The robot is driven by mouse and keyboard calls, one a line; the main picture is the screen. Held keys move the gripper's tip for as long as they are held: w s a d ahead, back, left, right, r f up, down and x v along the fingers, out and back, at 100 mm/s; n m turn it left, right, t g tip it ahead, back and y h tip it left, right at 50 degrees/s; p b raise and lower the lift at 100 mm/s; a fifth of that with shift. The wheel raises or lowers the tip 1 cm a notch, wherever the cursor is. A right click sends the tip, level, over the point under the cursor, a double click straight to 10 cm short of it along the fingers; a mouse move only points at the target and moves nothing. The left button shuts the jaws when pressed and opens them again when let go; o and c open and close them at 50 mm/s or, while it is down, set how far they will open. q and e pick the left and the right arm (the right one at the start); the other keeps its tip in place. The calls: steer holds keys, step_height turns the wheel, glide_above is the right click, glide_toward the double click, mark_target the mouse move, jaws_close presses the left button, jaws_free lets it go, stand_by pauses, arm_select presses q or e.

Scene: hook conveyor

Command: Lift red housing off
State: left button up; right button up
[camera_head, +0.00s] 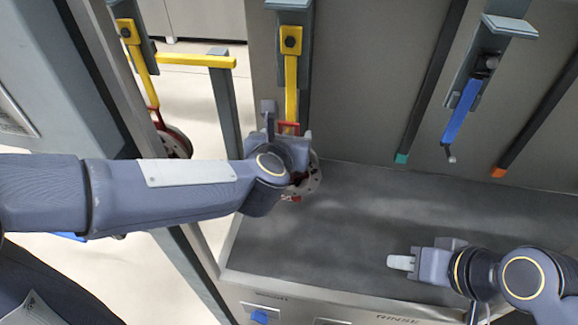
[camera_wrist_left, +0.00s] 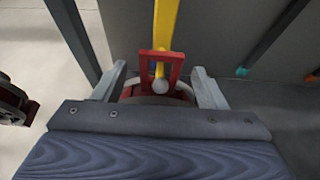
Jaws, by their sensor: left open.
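A red housing (camera_head: 314,178) with a grey round body hangs on a yellow hook (camera_head: 291,75) in the booth. My left gripper (camera_head: 288,134) is in front of it and covers most of it in the head view. In the left wrist view, the housing's red loop (camera_wrist_left: 175,68) is around the lower part of the yellow hook (camera_wrist_left: 165,22), with a round pale tip in front. The open left fingers (camera_wrist_left: 158,86) stand on either side of the housing; I cannot tell whether they touch it. My right gripper (camera_head: 400,262) is low over the grey basin, apparently empty; its finger gap is unclear.
A second red housing (camera_head: 177,142) hangs on another yellow hook (camera_head: 142,65) at the left, outside the booth post. A blue hook (camera_head: 461,108) hangs bare at the right. Dark rods with green (camera_head: 402,158) and orange tips slant nearby. The basin floor (camera_head: 330,235) is clear.

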arm_select(q)
steer(key=shift+x, duration=1.45)
jaws_close()
steer(key=shift+r, duration=0.25)
